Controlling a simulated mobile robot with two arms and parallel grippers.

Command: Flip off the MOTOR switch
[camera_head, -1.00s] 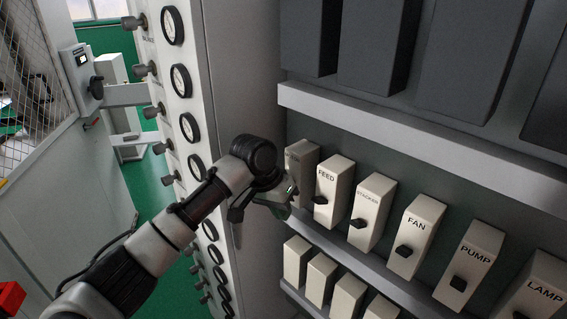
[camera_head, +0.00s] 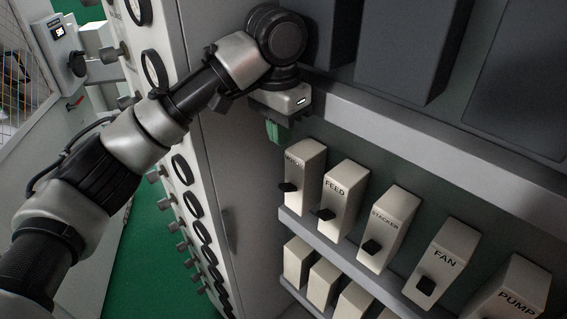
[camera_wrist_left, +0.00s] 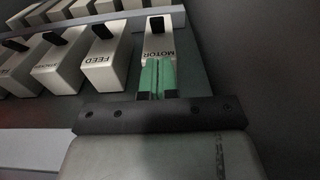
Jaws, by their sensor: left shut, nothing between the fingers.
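The MOTOR switch (camera_head: 307,172) is a cream box with a black toggle (camera_head: 288,187), at the left end of the upper switch row. Its toggle points out from the lower part of the box, like its neighbours' toggles. My left gripper (camera_head: 273,131) is shut and empty, its green fingertips just above and left of the MOTOR box in the head view. In the left wrist view the green fingers (camera_wrist_left: 157,78) overlap the label end of the MOTOR box (camera_wrist_left: 166,42), with the toggle (camera_wrist_left: 157,24) beyond them. I cannot tell whether they touch. My right gripper is out of view.
The FEED (camera_head: 344,190), STACKER (camera_head: 390,226), FAN (camera_head: 448,256) and PUMP (camera_head: 520,290) switches stand close by on the right. A grey ledge (camera_head: 420,125) runs above the row. A gauge panel (camera_head: 165,110) stands at left.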

